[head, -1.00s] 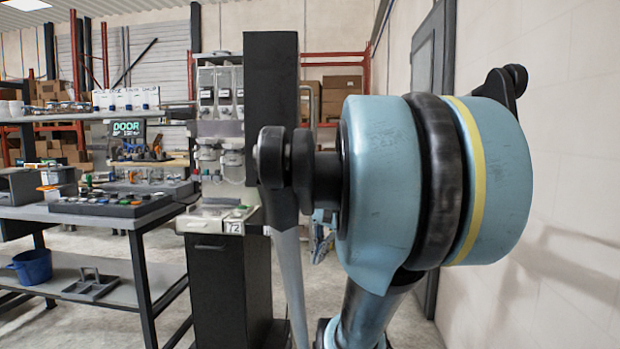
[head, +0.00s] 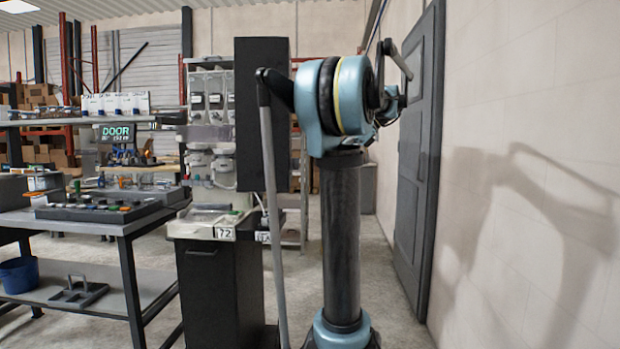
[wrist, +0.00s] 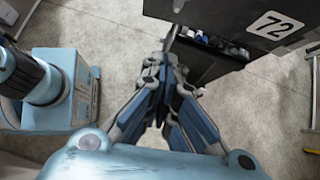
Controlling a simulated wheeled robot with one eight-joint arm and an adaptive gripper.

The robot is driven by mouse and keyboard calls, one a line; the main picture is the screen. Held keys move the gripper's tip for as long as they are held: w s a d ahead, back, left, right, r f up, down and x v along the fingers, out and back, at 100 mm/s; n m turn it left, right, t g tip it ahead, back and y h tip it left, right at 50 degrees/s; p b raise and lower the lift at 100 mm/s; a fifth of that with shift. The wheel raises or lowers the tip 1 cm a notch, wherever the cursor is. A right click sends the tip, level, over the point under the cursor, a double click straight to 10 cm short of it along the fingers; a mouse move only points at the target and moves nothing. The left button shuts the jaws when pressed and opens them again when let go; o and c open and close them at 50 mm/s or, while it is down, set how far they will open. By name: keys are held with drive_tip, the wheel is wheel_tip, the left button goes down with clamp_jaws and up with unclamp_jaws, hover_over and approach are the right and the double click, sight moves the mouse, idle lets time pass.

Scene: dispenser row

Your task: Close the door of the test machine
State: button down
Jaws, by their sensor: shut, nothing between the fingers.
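The test machine (head: 209,95) stands left of centre in the head view, with clear canisters over a black cabinet marked 72. A tall black panel (head: 262,115) stands upright at its right side; it looks like the door, but its hinge is hidden and I cannot tell how far it stands open. In the wrist view, my gripper (wrist: 166,75) is shut and empty above the floor, beside the dark cabinet (wrist: 205,60) with the 72 label (wrist: 275,25). I cannot tell whether the fingertips touch anything. The gripper cannot be made out in the head view.
A workbench (head: 100,225) with a parts tray (head: 95,208) stands left of the machine. A blue bucket (head: 18,272) sits on its lower shelf. A screen (head: 117,133) reads DOOR. A wall with a grey door (head: 418,150) bounds the right. Floor right of my arm is clear.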

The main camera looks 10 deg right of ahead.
drive_tip(key=a+r+x, duration=0.2)
drive_tip(key=x, duration=1)
drive_tip(key=shift+w+a+f, duration=0.15)
drive_tip(key=shift+a+f, duration=0.05)
drive_tip(key=shift+a, duration=0.05)
